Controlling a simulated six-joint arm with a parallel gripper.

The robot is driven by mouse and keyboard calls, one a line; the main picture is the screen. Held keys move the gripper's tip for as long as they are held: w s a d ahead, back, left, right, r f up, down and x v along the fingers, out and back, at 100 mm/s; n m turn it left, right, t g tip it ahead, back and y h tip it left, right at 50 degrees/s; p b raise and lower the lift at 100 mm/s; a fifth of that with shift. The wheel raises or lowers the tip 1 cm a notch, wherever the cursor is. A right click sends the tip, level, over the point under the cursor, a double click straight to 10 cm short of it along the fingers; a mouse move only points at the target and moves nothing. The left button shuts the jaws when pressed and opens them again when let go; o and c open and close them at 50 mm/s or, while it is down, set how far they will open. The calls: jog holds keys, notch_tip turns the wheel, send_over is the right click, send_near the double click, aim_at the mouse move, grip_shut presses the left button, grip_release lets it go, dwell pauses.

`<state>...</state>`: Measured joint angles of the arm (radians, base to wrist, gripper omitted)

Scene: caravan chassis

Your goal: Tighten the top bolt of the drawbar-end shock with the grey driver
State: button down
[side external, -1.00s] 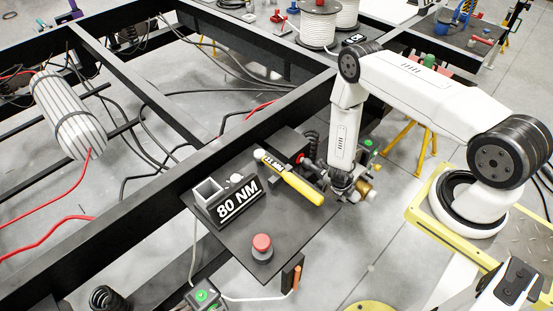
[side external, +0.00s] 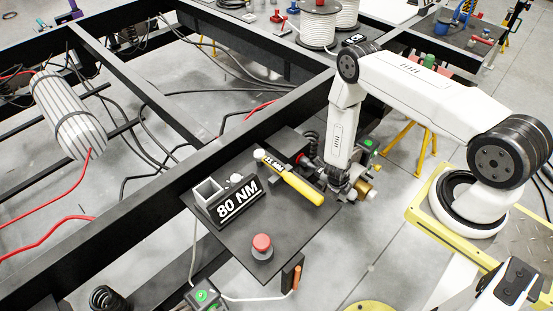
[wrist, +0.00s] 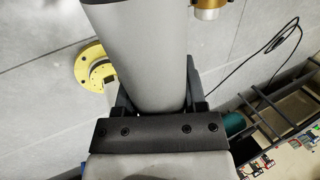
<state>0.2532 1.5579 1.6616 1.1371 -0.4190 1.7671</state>
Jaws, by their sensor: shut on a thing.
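My gripper (wrist: 158,97) is shut on the grey driver (wrist: 140,50), whose thick smooth body fills the upper middle of the wrist view. The driver's tip is out of that view. In the side view my gripper (side external: 342,186) is low beside the right edge of the dark plate; the driver is hard to make out there. A black coil spring (side external: 311,142) stands by the frame rail just behind the gripper. I cannot tell which bolt is the top one or whether the driver touches it.
A yellow-handled tool (side external: 298,186) lies across the plate (side external: 222,238), beside the 80 NM holder (side external: 227,205) and a red button (side external: 262,246). A brass-coloured part (wrist: 208,8) shows near the driver. Black chassis rails (side external: 150,208) and loose cables surround the work.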

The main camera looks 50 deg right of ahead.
jog(key=shift+w+r, duration=0.15)
jog(key=shift+w, duration=0.6)
dwell(2.4)
jog(key=shift+s, duration=0.2)
